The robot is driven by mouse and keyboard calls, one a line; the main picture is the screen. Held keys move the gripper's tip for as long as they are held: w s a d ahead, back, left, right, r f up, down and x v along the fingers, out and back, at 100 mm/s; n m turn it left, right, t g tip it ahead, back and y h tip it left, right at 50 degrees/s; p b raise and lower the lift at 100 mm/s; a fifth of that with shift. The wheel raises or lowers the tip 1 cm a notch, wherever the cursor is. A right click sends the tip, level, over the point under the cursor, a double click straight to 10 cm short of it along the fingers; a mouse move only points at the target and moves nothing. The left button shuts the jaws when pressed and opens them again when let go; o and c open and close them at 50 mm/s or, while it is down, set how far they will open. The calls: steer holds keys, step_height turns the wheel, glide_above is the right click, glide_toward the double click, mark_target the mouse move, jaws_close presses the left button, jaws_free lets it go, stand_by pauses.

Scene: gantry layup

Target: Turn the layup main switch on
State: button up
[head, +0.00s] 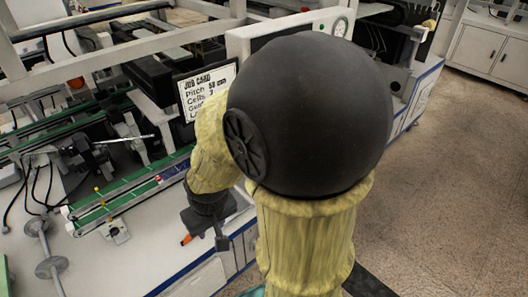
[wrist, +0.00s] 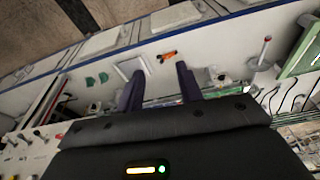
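I cannot pick out a part clearly marked as the layup main switch. A small orange and black item (wrist: 167,56) lies on or is fixed to the white surface in the wrist view, ahead of the fingers. An orange piece (head: 187,239) also shows beside my gripper in the head view. My gripper (wrist: 160,86) has its two dark fingers apart, with nothing visible between them. In the head view my gripper (head: 221,238) is over the front edge of the white bench, partly hidden by my arm.
A job card (head: 207,92) stands behind my arm. Green rails (head: 130,190) and machine parts cover the white bench (head: 150,240). A red-tipped lever (wrist: 266,42) stands at right in the wrist view. Several small knobs (wrist: 18,140) show at lower left. Floor at right (head: 450,170) is clear.

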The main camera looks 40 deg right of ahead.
steer(key=shift+o, duration=0.4)
steer(key=o, duration=0.4)
steer(key=shift+w+d, duration=0.1)
steer(key=shift+c, duration=0.2)
steer(key=w+d+f+t+h+b, duration=0.1)
steer(key=w+d+t+b, duration=0.25)
steer(key=d, duration=0.85)
steer(key=w+d+f+t+h+b, duration=0.15)
steer(key=w+d+t, duration=0.35)
steer(key=d, duration=0.6)
steer(key=s+d+r+t+y+b, duration=0.1)
steer(key=s+d+t+y+b, duration=0.2)
steer(key=s, duration=1)
steer(key=d+t+b, duration=0.2)
steer(key=d+t, duration=0.2)
steer(key=shift+s+d+r+n+y, duration=0.15)
steer(key=shift+s+r+n+y, duration=0.05)
steer(key=shift+n+y, duration=0.2)
steer(key=w+a+p, duration=0.1)
steer(key=w, duration=1.6)
steer(key=shift+w+a+p, duration=0.15)
steer(key=shift+w+p, duration=0.1)
steer(key=shift+p, duration=0.1)
